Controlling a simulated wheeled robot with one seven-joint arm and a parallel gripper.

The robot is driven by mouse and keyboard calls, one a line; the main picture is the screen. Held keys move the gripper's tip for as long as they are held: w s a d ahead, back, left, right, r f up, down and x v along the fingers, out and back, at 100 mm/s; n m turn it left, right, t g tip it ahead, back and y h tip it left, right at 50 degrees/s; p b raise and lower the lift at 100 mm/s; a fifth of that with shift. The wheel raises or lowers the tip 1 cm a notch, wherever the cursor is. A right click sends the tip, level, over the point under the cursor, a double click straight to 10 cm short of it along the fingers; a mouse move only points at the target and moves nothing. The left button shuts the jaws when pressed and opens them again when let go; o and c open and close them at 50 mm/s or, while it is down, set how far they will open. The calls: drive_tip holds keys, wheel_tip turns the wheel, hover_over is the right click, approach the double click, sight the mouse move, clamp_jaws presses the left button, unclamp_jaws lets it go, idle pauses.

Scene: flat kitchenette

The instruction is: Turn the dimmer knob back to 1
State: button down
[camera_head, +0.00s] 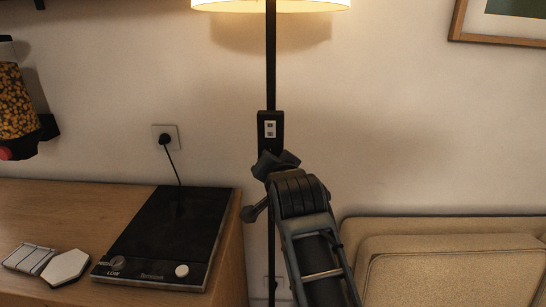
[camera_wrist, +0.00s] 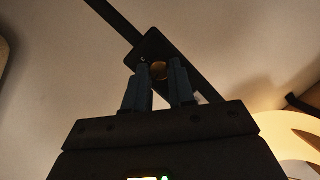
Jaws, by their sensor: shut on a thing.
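The floor lamp's dark control box (camera_head: 270,119) sits on its black pole, with a small pale panel on its front. In the wrist view the dark box (camera_wrist: 152,48) lies tilted, and the round brownish dimmer knob (camera_wrist: 160,70) shows on it. My gripper (camera_wrist: 159,76) has one finger on each side of the knob and is shut on it. In the head view my gripper (camera_head: 274,161) is at the box's lower end and hides the knob. The knob's number setting cannot be read. The lampshade (camera_head: 270,5) glows warm.
A wooden counter (camera_head: 40,200) with a black hotplate (camera_head: 165,232) stands at the left, its cord running to a wall socket (camera_head: 165,138). A white hexagonal piece (camera_head: 66,267) lies beside the hotplate. A beige sofa (camera_head: 455,270) is at the right. The wall around the pole is clear.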

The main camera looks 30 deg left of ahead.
drive_tip(key=shift+s+a+n+t+h, duration=0.15)
drive_tip(key=shift+n+t+h, duration=0.55)
drive_tip(key=shift+n, duration=1.1)
drive_tip(key=shift+s+a+n+t+h, duration=0.15)
drive_tip(key=shift+n+t+h, duration=0.15)
drive_tip(key=shift+n+h, duration=1.15)
drive_tip(key=shift+a+n+t+h, duration=0.15)
drive_tip(key=shift+n+t+h, duration=0.4)
drive_tip(key=shift+n, duration=1.6)
drive_tip(key=c, duration=0.9)
unclamp_jaws()
drive_tip(key=shift+c, duration=0.2)
drive_tip(key=v, duration=0.7)
drive_tip(key=shift+s+b, duration=0.3)
drive_tip(key=shift+s, duration=0.05)
